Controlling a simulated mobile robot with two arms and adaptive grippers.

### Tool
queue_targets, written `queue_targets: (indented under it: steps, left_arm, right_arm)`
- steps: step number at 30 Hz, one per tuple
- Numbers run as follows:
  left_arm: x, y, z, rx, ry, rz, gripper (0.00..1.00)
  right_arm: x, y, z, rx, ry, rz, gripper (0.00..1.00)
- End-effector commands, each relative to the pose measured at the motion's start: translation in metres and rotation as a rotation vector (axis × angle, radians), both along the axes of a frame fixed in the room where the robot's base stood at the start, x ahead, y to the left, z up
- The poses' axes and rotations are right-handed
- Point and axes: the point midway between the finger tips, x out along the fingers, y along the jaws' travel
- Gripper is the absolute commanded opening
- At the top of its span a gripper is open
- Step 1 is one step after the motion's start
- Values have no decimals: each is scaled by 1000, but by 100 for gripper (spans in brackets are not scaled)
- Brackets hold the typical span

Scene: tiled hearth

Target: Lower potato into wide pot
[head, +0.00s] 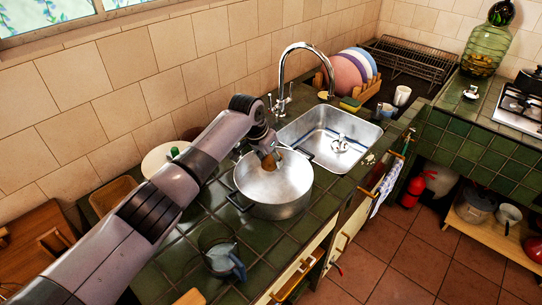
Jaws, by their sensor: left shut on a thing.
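The wide pot (274,197) is a silver metal pot with dark side handles, standing on the green tiled counter just left of the sink. My left arm reaches in from the left, and my left gripper (268,153) points down over the pot's back rim. It is shut on the brown potato (271,160), which shows at the pot's mouth over the back part of the opening. I cannot tell whether the potato touches the pot. The arm partly covers the gripper's fingers. My right gripper is not in view.
The metal sink (320,130) with its tall faucet (283,75) lies right of the pot. A glass jug (217,250) stands in front left of the pot. A white round plate or lid (160,158) is behind my arm. A wooden rack holds plates (348,75) behind the sink.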

Motion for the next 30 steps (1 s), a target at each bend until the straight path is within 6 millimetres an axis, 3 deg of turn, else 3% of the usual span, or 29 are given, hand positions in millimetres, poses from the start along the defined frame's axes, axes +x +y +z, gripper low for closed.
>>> queue_targets:
  steps: [30]
  left_arm:
    - [0,-1,-53,-1,0,0,11]
  right_arm:
    - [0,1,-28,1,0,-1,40]
